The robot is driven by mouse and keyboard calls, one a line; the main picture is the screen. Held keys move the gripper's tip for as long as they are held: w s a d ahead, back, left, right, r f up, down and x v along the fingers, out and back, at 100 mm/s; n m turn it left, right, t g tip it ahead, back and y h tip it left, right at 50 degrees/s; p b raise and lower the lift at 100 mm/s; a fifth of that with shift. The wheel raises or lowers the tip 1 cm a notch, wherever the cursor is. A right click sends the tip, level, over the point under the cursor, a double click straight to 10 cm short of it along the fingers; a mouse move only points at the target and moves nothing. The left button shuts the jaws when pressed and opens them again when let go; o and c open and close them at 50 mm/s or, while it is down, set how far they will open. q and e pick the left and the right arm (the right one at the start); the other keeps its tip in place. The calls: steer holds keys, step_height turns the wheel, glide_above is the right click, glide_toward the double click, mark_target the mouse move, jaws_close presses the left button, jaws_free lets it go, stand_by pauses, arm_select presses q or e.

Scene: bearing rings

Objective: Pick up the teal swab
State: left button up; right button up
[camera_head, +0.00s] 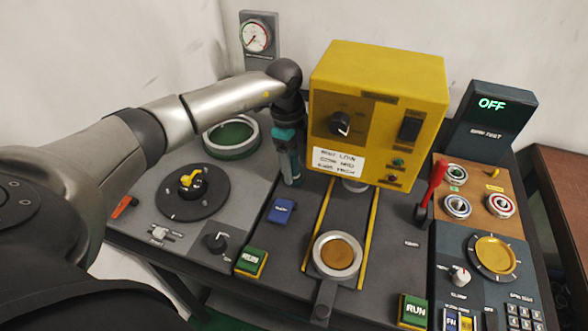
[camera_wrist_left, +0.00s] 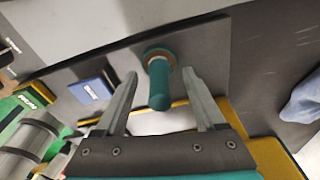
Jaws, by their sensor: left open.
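The teal swab (camera_wrist_left: 160,84) shows in the left wrist view as an upright teal cylinder with a wider round end, against the dark grey panel. My left gripper (camera_wrist_left: 160,76) is open, with one finger on each side of the swab. A gap shows on both sides, and the fingers do not appear to touch it. In the head view my left gripper (camera_head: 291,178) points down just left of the yellow machine, and I cannot clearly tell the swab from the gripper there. My right gripper is not in view.
The yellow machine (camera_head: 392,75) stands close right of my left gripper. A blue button (camera_head: 282,211) and a green RUN button (camera_head: 251,261) lie in front. A green-floored ring (camera_head: 231,138) is to the left. A red lever (camera_head: 433,182) stands at the right.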

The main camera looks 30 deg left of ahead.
arm_select(q)
jaws_close()
stand_by(0.6)
